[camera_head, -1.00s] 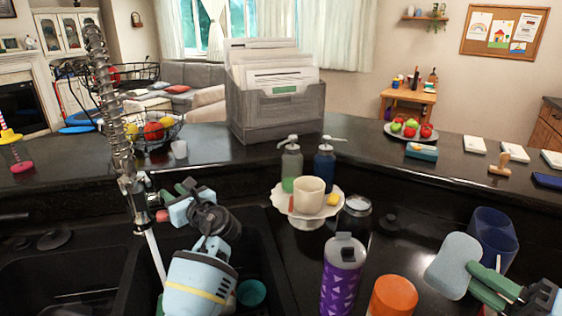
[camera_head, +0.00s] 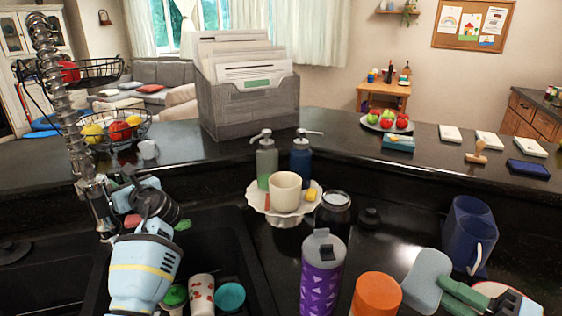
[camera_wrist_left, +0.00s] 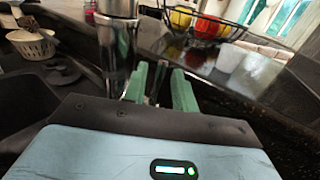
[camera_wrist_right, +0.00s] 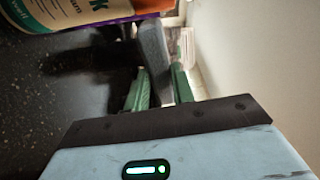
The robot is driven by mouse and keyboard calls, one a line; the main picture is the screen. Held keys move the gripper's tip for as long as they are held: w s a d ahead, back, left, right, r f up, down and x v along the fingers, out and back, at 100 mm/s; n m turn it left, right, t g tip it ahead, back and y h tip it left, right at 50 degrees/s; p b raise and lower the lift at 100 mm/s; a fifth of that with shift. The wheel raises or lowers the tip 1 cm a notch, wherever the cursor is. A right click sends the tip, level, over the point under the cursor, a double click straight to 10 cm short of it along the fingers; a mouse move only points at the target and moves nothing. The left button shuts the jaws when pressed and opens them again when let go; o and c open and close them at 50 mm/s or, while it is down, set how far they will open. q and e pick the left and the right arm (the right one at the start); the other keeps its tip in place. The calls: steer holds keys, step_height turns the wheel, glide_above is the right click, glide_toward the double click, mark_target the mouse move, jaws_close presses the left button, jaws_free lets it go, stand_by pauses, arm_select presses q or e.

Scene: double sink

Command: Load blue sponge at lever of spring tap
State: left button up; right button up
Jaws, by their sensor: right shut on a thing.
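The blue sponge (camera_head: 427,280), pale grey-blue, is at the lower right of the head view. My right gripper (camera_head: 462,297) is shut on its end; the sponge (camera_wrist_right: 153,48) shows between the fingers in the right wrist view. The spring tap (camera_head: 66,115) stands at the left; its body (camera_wrist_left: 117,50) is just ahead of my left gripper in the left wrist view. My left gripper (camera_wrist_left: 160,88) has its green fingers apart beside the tap. A small metallic part shows between them; I cannot tell whether they touch it. The lever is not clearly visible.
A white stand (camera_head: 256,197) holds a cup. Cups (camera_head: 201,294) are in the sink. A fruit basket (camera_head: 118,130) is behind the tap.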

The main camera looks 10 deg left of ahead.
arm_select(q)
steer(key=shift+w+a, duration=0.3)
steer(key=shift+a, duration=0.3)
steer(key=shift+a+r, duration=0.1)
steer(key=shift+r, duration=0.05)
jaws_close()
